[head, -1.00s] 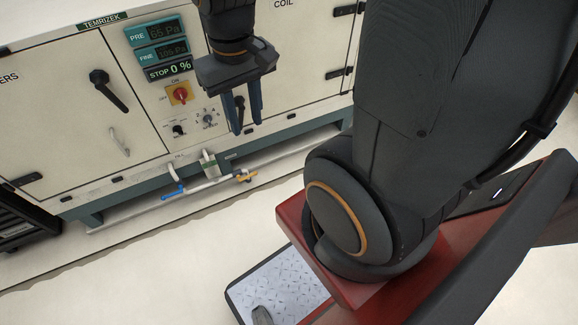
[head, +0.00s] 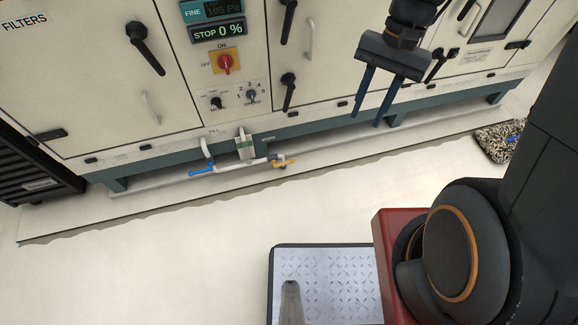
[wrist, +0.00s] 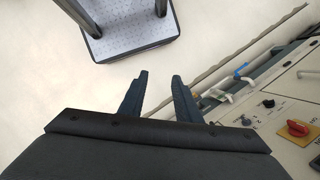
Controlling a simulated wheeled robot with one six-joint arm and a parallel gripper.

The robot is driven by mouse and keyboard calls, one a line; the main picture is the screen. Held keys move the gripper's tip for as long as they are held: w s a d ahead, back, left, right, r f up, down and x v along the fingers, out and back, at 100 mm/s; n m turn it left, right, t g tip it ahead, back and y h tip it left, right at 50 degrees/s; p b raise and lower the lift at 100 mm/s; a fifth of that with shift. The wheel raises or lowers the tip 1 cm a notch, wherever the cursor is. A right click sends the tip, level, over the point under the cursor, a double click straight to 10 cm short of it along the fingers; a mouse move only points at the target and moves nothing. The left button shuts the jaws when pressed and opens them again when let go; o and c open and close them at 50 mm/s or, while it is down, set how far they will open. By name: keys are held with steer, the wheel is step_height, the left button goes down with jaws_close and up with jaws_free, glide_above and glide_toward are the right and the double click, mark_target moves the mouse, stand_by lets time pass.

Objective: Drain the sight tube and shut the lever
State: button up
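The sight tube (head: 245,148) is a short clear upright tube with a greenish band, low on the cabinet front in the head view. Its liquid level is too small to read. A white pipe runs below it, with a blue lever (head: 202,169) at its left and a yellow lever (head: 283,163) at its right. The blue lever also shows in the wrist view (wrist: 241,70). My gripper (head: 367,120) is open and empty, to the right of the tube and levers in the head view. Its two fingers (wrist: 159,78) stand apart in the wrist view.
The white cabinet (head: 100,80) has black door handles and a red knob (head: 226,63) reading STOP 0 % above. A shaggy mat (head: 497,140) lies at right. A patterned metal plate (head: 335,280) is in front.

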steer(key=w+a+f+m+g+y+b, duration=0.1)
steer(key=w+a+f+m+y+b, duration=0.25)
steer(key=w+f+b, duration=0.6)
steer(key=w+a+f+m+g+y+b, duration=0.15)
steer(key=f+m+b, duration=0.35)
steer(key=f, duration=1)
steer(key=w+a+f+m+y+b, duration=0.35)
steer(key=w+f+b, duration=0.3)
steer(key=f, duration=0.65)
steer(key=m+t+y+b, duration=0.3)
steer(key=m+y+b, duration=0.4)
steer(key=m+b, duration=0.6)
glide_toward(287, 162)
steer(key=a+f+n+b, duration=0.1)
steer(key=a+n+b, duration=0.1)
steer(key=a, duration=0.1)
steer(key=shift+s+a+b, duration=0.2)
steer(key=shift+a+b, duration=0.1)
steer(key=shift+a, duration=0.8)
steer(key=shift+s+a+b, duration=0.25)
steer(key=shift+a+b, duration=0.05)
steer(key=shift+a, duration=0.8)
steer(key=shift+s+a+b, duration=0.2)
steer(key=shift+a+b, duration=0.1)
steer(key=shift+a, duration=0.8)
jaws_close()
